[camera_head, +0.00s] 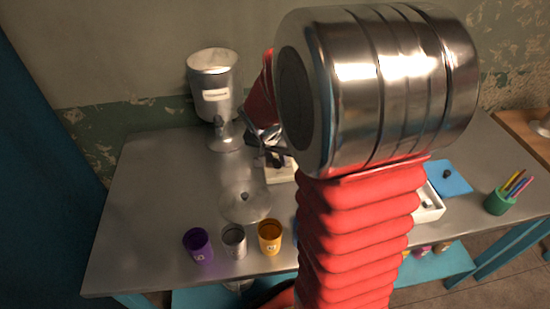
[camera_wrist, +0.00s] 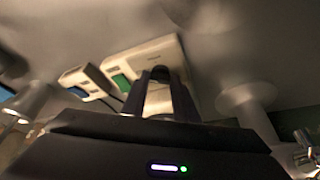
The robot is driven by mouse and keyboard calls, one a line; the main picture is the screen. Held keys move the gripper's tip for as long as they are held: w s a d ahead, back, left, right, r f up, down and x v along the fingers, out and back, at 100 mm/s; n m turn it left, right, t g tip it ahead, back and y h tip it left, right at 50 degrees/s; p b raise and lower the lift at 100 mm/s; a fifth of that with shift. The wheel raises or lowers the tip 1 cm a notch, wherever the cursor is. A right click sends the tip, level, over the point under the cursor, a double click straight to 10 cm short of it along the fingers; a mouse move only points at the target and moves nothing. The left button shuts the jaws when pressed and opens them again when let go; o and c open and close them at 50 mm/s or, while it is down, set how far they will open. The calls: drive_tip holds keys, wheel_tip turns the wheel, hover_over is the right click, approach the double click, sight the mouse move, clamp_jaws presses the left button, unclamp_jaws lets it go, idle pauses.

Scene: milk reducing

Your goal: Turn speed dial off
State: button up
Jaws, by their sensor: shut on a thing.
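The speed dial is hidden by my gripper in both views. A cream control box (camera_head: 280,174) sits on the table under my gripper (camera_head: 268,150); it also shows in the wrist view (camera_wrist: 150,58), with a green patch near its left side. My gripper shows from behind in the wrist view (camera_wrist: 161,76), its fingers close together over the box's panel. It is shut on a small part there, which seems to be the dial. The dial's setting cannot be read.
A metal container (camera_head: 213,85) with a label stands behind left. A purple cup (camera_head: 198,245), a grey cup (camera_head: 234,240) and a yellow cup (camera_head: 270,237) stand along the front edge. A green pencil cup (camera_head: 498,202) is at right. My arm hides the table's middle.

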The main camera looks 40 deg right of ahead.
drive_tip(key=shift+w+a, duration=0.1)
drive_tip(key=shift+a, duration=0.05)
drive_tip(key=shift+c, duration=0.8)
